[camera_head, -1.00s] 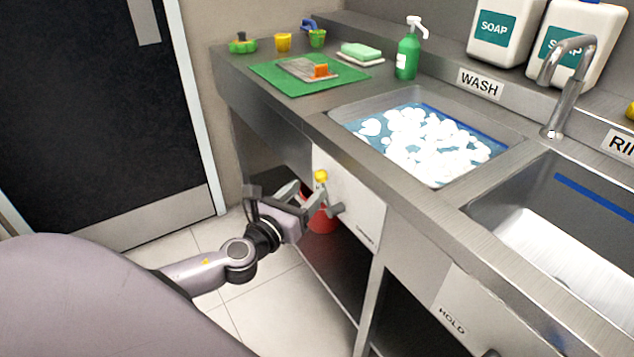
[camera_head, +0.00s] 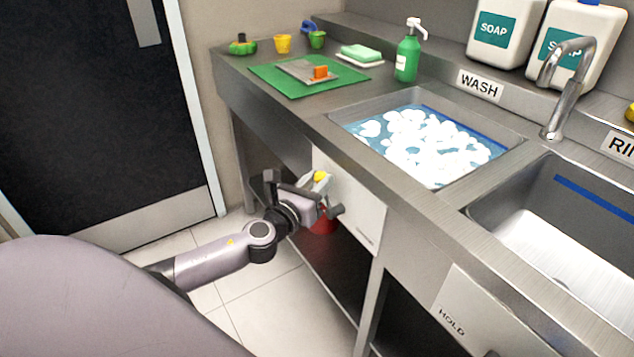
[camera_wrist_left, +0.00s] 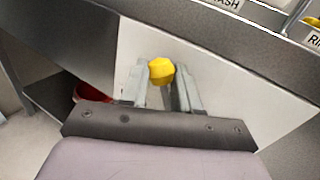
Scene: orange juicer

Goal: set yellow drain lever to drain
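The yellow knob of the drain lever (camera_head: 320,176) stands at the front of a white panel (camera_head: 362,212) below the wash sink. My left gripper (camera_head: 321,183) is at the knob, its fingers spread and pointing toward the panel. In the left wrist view the yellow knob (camera_wrist_left: 161,72) shows between the two fingertips of my left gripper (camera_wrist_left: 163,78). I cannot tell whether either finger touches it. The rest of the lever is mostly hidden by the gripper. My right gripper is not in view.
The wash sink (camera_head: 345,115) holds foamy water above the panel. A second panel with the word HOLD (camera_head: 452,318) is at the lower right. A red object (camera_head: 324,224) sits behind the gripper, under the counter. The tiled floor (camera_head: 265,305) is clear.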

